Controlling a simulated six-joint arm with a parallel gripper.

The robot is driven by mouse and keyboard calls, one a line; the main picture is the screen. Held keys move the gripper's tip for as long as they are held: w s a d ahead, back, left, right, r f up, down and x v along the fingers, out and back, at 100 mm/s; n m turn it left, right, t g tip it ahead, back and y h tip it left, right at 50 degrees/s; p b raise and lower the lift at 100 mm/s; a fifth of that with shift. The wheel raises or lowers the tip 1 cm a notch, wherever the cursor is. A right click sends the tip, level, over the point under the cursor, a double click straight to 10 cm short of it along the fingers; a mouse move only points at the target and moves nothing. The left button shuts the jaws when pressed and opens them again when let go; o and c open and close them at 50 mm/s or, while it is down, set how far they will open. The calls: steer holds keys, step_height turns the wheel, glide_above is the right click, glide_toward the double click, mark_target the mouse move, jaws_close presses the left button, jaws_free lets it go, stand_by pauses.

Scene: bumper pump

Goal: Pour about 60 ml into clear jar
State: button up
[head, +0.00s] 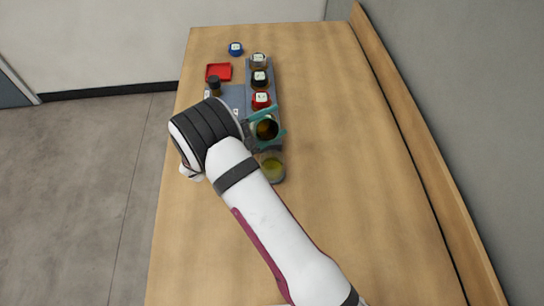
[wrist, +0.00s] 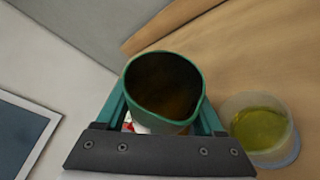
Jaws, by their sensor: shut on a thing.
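My gripper (head: 264,126) has teal fingers closed around a cup-like vessel. The held vessel (wrist: 165,88) has a green rim with a slight lip and a dark brown inside; how full it is cannot be told. In the wrist view the fingers of my gripper (wrist: 163,118) press on both its sides. The clear jar (head: 272,168) stands on the table just in front of the gripper and holds yellow-green liquid. In the wrist view the clear jar (wrist: 262,130) is to the right of the vessel, apart from it in the picture. No stream of liquid shows.
A blue-capped one (head: 236,48), a red tray (head: 218,71) and a dark bottle (head: 214,86) stand left. The table's right side is clear.

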steer(key=shift+r+n, duration=0.15)
steer(key=shift+n, duration=0.15)
steer(key=shift+w+f+n+g+y, duration=0.1)
steer(key=shift+f+n+g+y, duration=0.25)
steer(key=shift+n+g, duration=0.2)
steer(key=shift+w+a+r+n+g, duration=0.1)
steer(key=shift+w+r+n+g, duration=0.25)
steer(key=shift+n, duration=0.2)
steer(key=shift+w, duration=0.15)
steer(key=shift+w+a+n+g, duration=0.1)
steer(key=shift+w+n+g, duration=0.3)
steer(key=shift+w+n, duration=0.25)
steer(key=shift+w+a+r+n+g+p, duration=0.15)
steer(key=shift+w+r+n+g+p, duration=0.15)
steer(key=shift+r+n+g, duration=0.3)
steer(key=shift+w+f+n+g, duration=0.2)
steer(key=shift+w+n+g, duration=0.15)
steer(key=shift+n, duration=0.4)
step_height(320, 180, up, 7)
